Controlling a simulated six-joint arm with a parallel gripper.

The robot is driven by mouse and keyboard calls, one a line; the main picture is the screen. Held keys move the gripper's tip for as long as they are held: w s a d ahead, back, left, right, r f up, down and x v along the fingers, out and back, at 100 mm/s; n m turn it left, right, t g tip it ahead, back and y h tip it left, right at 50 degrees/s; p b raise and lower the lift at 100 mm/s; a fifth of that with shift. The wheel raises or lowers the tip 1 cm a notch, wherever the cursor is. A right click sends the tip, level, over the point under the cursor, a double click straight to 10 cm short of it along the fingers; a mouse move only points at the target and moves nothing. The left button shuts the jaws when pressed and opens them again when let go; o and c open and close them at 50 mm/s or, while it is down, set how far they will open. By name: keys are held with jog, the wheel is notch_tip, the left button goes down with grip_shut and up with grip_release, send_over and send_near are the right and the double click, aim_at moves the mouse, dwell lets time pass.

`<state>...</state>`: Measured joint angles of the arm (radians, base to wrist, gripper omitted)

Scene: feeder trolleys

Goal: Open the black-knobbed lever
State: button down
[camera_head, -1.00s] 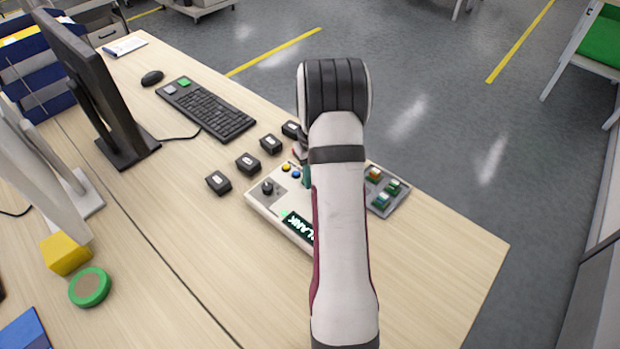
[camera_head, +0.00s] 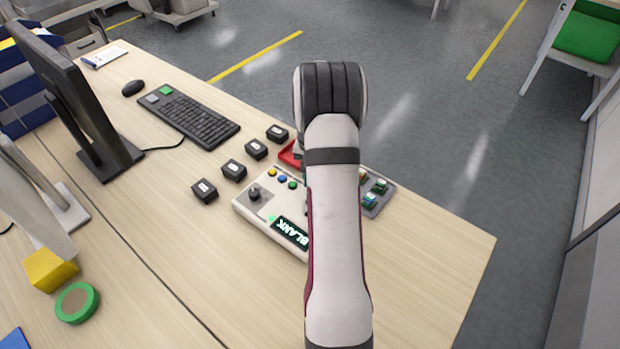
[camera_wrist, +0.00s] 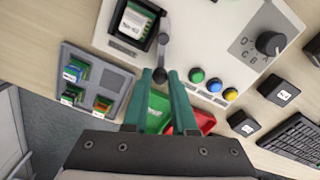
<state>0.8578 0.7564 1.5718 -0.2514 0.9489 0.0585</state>
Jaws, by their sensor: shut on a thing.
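The lever (camera_wrist: 163,45) is a grey arm ending in a black knob (camera_wrist: 160,75), beside a dark socket (camera_wrist: 150,38) on the light console (camera_head: 243,207). A chip with a white label (camera_wrist: 132,22) sits in the socket. My gripper (camera_wrist: 160,76) has green fingers, one on each side of the knob, and is shut on it in the wrist view. In the head view my arm hides the lever, the socket and the fingers.
A grey tray (camera_wrist: 112,72) with several small chips lies beside the console. A red tray (camera_wrist: 203,122) and a green one (camera_wrist: 155,105) show beyond my fingers. Coloured buttons (camera_wrist: 214,85) and a rotary dial (camera_wrist: 270,43) are on the console. Black blocks (camera_head: 233,170) stand nearby.

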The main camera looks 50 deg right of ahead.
jog(key=shift+s+m, duration=0.15)
jog(key=shift+m, duration=0.25)
jog(key=c, duration=0.7)
grip_release()
notch_tip(320, 180, up, 16)
jog(key=shift+f, duration=0.1)
